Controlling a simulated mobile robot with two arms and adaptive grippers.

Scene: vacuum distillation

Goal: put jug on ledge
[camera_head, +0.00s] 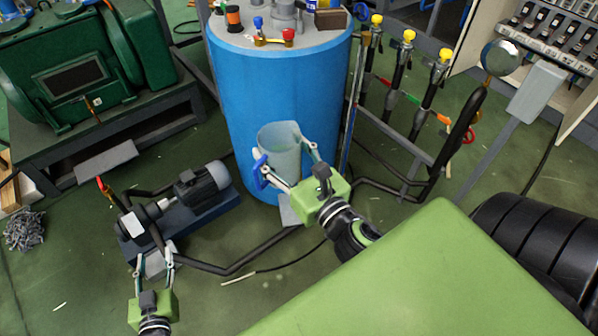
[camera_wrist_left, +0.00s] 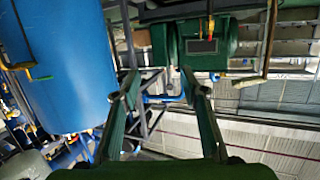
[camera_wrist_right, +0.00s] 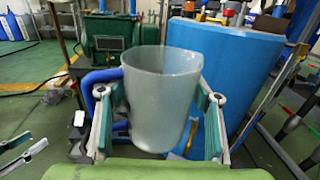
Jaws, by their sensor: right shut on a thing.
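The jug (camera_head: 280,152) is a translucent grey cup with a blue handle, held upright in front of the blue tank (camera_head: 235,95). My right gripper (camera_head: 288,165) is shut on the jug, with a finger on each side. In the right wrist view the jug (camera_wrist_right: 160,100) stands between the fingers, with its handle on the left. My left gripper (camera_head: 154,260) is open and empty at the lower left; its spread fingers show in the left wrist view (camera_wrist_left: 162,88). The tank's flat grey top (camera_head: 250,38) is above the jug; I cannot tell whether it is the ledge.
Bottles, small valves and a brown block (camera_head: 331,18) sit on the tank top. A pump (camera_head: 200,185) and dark pipes (camera_head: 235,268) lie on the floor to the left. Yellow-topped valves (camera_head: 409,36) and rails stand right of the tank. A green machine (camera_head: 75,75) is at the upper left.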

